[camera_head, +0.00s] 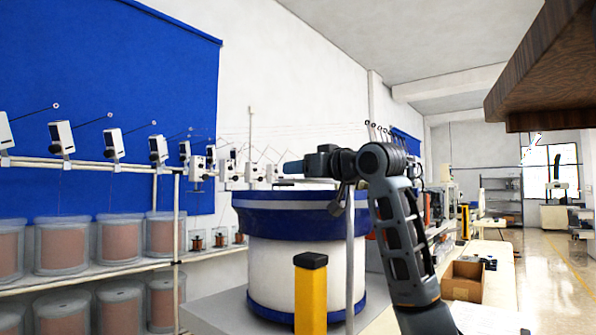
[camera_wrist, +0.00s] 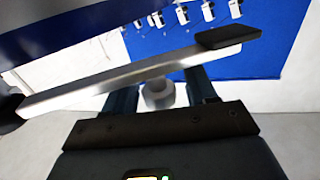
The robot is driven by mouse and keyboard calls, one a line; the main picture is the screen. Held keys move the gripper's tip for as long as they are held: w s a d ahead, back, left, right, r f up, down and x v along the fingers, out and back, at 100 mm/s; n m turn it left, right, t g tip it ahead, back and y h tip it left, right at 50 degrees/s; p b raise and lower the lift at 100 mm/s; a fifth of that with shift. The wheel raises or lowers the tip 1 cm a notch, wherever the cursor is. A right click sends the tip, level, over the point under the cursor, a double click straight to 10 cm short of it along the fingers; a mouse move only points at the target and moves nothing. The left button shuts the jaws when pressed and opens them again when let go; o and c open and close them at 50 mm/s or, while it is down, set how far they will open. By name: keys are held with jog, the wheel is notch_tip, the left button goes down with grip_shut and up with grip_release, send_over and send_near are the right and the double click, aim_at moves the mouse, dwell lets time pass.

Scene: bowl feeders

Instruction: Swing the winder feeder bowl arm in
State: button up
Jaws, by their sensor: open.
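The feeder bowl (camera_head: 290,225), white with blue bands, stands in the middle of the head view. Its blue side (camera_wrist: 70,30) fills the top left of the wrist view. A silver bar (camera_wrist: 110,80), apparently the bowl arm, crosses the wrist view aslant, with a black pad (camera_wrist: 228,37) at its right end and a dark end at left. My gripper (camera_head: 292,167) is at about the height of the bowl's top. In the wrist view my gripper (camera_wrist: 163,88) is open, its fingers partly hidden behind the bar. A pale round post shows between the fingers. I cannot tell whether they touch.
A yellow post (camera_head: 311,295) stands in front of the bowl. Shelves of copper wire spools (camera_head: 120,240) and white wire units (camera_head: 113,143) are at left. A cardboard box (camera_head: 464,280) sits on a bench at right. A dark wooden piece (camera_head: 540,75) overhangs top right.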

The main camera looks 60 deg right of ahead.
jog(key=c, duration=0.8)
jog(key=shift+r, duration=0.1)
grip_shut()
